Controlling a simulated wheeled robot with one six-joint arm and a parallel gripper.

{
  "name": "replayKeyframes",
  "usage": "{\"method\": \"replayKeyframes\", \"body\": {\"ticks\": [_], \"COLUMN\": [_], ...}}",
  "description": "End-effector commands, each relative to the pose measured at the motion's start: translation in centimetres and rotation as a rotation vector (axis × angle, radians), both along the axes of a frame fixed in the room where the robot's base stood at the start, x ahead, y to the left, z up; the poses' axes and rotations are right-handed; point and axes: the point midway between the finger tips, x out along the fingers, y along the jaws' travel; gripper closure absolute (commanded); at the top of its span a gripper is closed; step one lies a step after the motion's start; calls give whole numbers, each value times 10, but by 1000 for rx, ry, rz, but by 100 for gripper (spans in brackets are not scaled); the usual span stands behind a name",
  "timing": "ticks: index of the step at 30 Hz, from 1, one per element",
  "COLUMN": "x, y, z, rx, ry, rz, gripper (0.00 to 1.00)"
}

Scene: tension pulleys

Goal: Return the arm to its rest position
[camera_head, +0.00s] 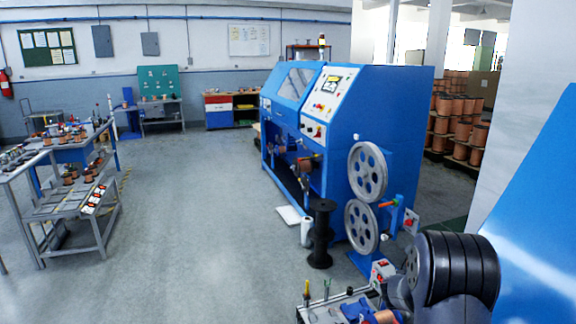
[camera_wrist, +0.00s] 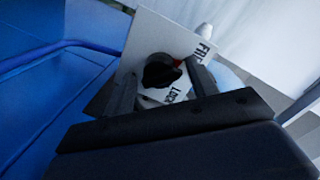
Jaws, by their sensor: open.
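In the wrist view my gripper (camera_wrist: 160,84) is open, with one dark finger on each side of a black knob (camera_wrist: 160,72). The knob is on a white plate (camera_wrist: 150,35) with lettering that reads like "LOCK" and part of "FREE", and a red mark beside it. I cannot tell whether the fingers touch the knob; nothing is seen gripped. In the head view my arm (camera_head: 452,268) is bent at the lower right; the gripper itself is hidden there. Two grey spoked pulleys, upper (camera_head: 367,171) and lower (camera_head: 361,227), are on the end of the blue machine (camera_head: 385,110).
A small red-and-white switch box (camera_head: 383,268) is just left of my arm. A tool-laden bench top (camera_head: 318,310) is at the bottom. A black spool (camera_head: 320,235) stands by the machine. A blue panel (camera_head: 540,230) fills the right edge. The floor (camera_head: 190,220) at left centre is clear.

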Motion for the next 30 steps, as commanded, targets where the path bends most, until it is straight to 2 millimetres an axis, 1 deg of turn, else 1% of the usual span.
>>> {"method": "replayKeyframes", "body": {"ticks": [1, 3, 30], "x": [-1, -1, -3], "y": [0, 0, -1], "z": [-3, -4, -4], "rx": [13, 34, 292], "ry": [-42, -102, -839], "rz": [-1, -1, 0], "gripper": [45, 45, 45]}}
